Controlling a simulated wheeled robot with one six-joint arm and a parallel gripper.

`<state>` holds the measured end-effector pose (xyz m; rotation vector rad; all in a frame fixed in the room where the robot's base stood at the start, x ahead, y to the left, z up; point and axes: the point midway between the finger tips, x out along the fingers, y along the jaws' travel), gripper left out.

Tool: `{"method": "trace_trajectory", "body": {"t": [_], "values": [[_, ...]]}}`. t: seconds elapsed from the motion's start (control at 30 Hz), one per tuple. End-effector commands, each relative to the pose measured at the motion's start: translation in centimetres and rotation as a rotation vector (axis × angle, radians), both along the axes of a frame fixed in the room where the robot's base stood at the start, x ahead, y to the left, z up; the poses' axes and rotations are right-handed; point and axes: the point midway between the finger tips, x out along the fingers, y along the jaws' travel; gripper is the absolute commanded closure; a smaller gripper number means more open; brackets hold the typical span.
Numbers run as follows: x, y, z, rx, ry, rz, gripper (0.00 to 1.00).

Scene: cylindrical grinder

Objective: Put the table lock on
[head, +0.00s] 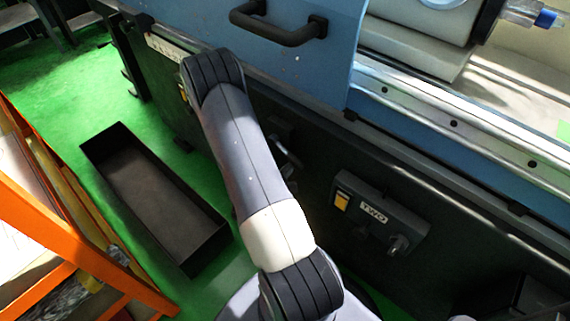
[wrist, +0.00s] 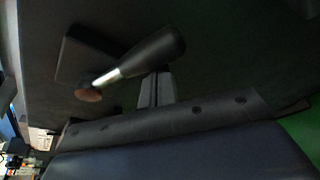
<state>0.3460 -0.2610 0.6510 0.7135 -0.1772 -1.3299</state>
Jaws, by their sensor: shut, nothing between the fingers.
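A lever with a black grip (wrist: 153,53), a bright metal shaft (wrist: 106,79) and a brownish round end (wrist: 88,95) shows in the wrist view, in front of a dark panel. I take it for the table lock. My gripper (wrist: 156,86) is shut and empty, its grey fingers pointing up in the picture at the lever's grip. The grip overlaps the fingertips in the picture; I cannot tell whether they touch. In the head view my arm hides the gripper, and only part of a metal lever (head: 286,152) shows beside the arm.
A control box marked TWO (head: 378,216) with a yellow switch sits on the dark machine front, right of my arm. A blue door with a black handle (head: 280,32) is above. A black open tray (head: 150,190) lies on the green floor; an orange frame (head: 62,235) stands left.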

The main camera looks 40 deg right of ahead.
Motion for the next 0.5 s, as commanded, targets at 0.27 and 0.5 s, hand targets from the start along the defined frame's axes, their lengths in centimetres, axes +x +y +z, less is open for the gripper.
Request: {"method": "trace_trajectory", "body": {"t": [0.27, 0.5], "values": [[-0.54, -0.08, 1.02, -0.002, -0.006, -0.003, 1.0], [-0.62, -0.09, 1.12, -0.002, -0.007, -0.003, 1.0]]}}
